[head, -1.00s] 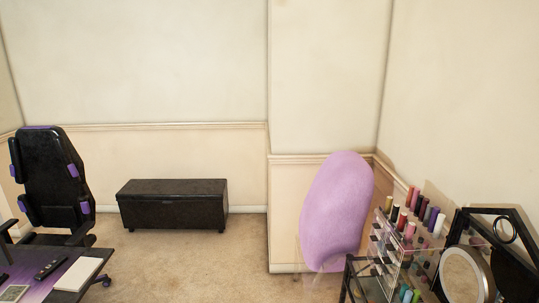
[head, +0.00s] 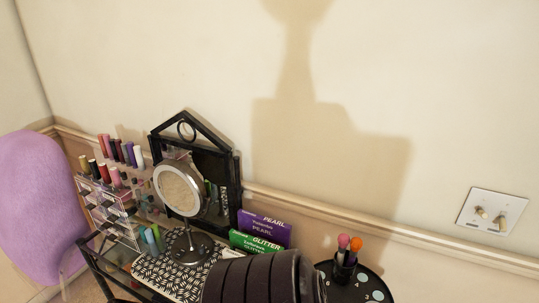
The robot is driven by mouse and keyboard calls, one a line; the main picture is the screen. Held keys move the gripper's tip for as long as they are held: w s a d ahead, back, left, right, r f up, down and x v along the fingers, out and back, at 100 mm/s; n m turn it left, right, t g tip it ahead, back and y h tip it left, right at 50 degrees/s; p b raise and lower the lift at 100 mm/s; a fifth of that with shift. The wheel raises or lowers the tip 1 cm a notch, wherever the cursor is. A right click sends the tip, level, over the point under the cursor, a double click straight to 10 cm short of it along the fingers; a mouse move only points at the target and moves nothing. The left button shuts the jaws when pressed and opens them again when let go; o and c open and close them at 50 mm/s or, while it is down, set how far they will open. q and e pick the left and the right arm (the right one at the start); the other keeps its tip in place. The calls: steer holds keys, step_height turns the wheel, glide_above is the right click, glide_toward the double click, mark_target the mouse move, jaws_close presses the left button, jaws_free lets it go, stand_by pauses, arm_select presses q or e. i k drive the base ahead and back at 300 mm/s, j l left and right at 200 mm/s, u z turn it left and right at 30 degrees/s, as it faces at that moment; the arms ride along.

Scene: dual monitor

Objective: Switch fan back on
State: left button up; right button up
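No fan shows in the head view. A white wall plate (head: 492,210) with two small switches is on the wall at the right, above the wooden wall rail. The left switch (head: 481,213) and the right switch (head: 500,222) are both small cream knobs; I cannot tell which way each is set. Neither of my grippers is in view.
A vanity along the wall holds a round mirror (head: 180,190), a black framed mirror (head: 205,170), a clear cosmetics rack (head: 112,210) and purple and green boxes. A dark padded chair back (head: 265,280) stands in front. A round black tray (head: 355,285) holds brushes. A pink chair (head: 38,210) is left.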

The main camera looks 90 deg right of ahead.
mark_target(502, 221)
steer(key=z, duration=2.65)
